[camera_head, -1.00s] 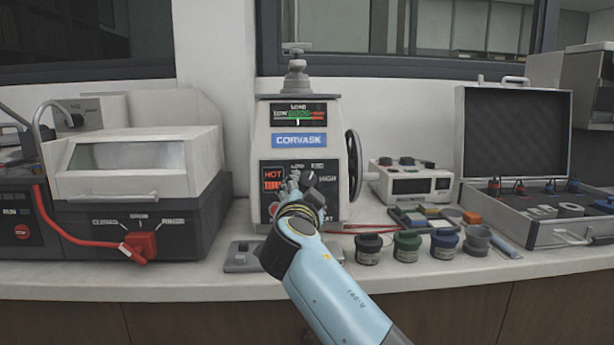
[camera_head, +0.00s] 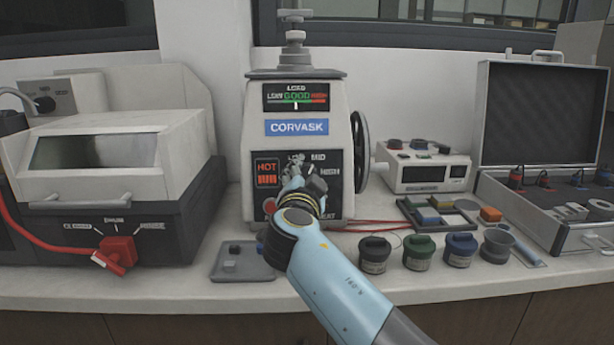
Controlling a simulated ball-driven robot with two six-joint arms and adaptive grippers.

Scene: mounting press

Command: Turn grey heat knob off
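The mounting press (camera_head: 297,128) with the blue CORVASK label stands upright in the middle of the bench. Its dark front panel (camera_head: 333,158) shows LOW, MID and HIGH marks and a red HOT display (camera_head: 267,173). My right gripper (camera_head: 293,179) is in front of this panel, at the place of the heat knob. The knob is hidden behind the gripper, so I cannot tell its setting or whether the fingers touch it. The fingers are small and overlap, so their opening is unclear. My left gripper is out of view.
A black handwheel (camera_head: 361,150) sticks out on the press's right side. A red button (camera_head: 270,206) sits low on the panel. Dark, green and blue jars (camera_head: 459,250) stand at the front right. A white-lidded machine (camera_head: 95,160) with a red switch is at left.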

